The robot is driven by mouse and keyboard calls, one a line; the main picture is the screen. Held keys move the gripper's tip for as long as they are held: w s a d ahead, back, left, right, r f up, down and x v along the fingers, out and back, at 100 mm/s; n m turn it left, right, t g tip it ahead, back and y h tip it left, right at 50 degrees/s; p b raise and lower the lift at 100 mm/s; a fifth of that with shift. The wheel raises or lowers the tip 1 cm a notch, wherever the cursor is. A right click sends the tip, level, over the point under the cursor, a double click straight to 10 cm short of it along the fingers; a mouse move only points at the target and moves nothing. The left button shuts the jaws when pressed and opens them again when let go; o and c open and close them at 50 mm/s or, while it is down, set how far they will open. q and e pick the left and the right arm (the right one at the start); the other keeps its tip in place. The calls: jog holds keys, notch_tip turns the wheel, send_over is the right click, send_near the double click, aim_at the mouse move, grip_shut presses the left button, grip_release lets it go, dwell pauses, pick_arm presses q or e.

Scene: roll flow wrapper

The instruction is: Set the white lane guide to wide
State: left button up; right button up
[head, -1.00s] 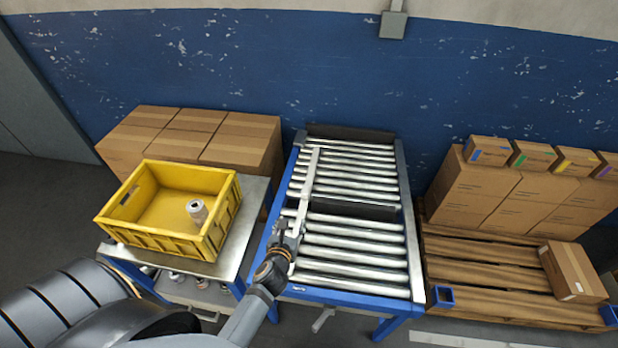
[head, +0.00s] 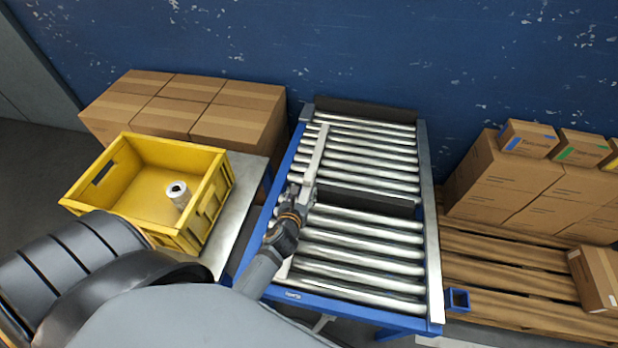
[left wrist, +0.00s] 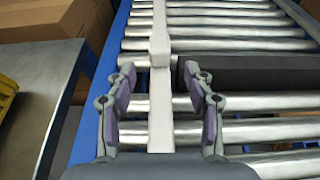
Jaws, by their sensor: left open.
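The white lane guide (head: 316,152) is a long pale bar lying lengthwise over the rollers, near the left side rail of the roller conveyor (head: 431,225). In the left wrist view the guide (left wrist: 160,88) runs up the middle and has a thicker raised block at its far part. My left gripper (head: 303,188) is over the guide, about halfway along the conveyor. In the left wrist view its open fingers (left wrist: 158,75) stand on both sides of the bar, with gaps visible. Part of the guide's near end is hidden by my arm. My right gripper is out of view.
A dark crossbar (head: 370,203) splits the roller bed. A yellow crate (head: 205,205) with a white roll (head: 178,193) stands on a metal table to the left. Cardboard boxes (head: 235,120) are behind it. A wooden pallet (head: 500,262) with boxes is on the right.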

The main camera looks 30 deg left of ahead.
aim_at(307, 181)
pick_arm(q)
jog(key=b+x, duration=0.2)
jog(key=x, duration=0.7)
jog(key=shift+w+a, duration=0.1)
jog(key=shift+w, duration=0.15)
grip_shut()
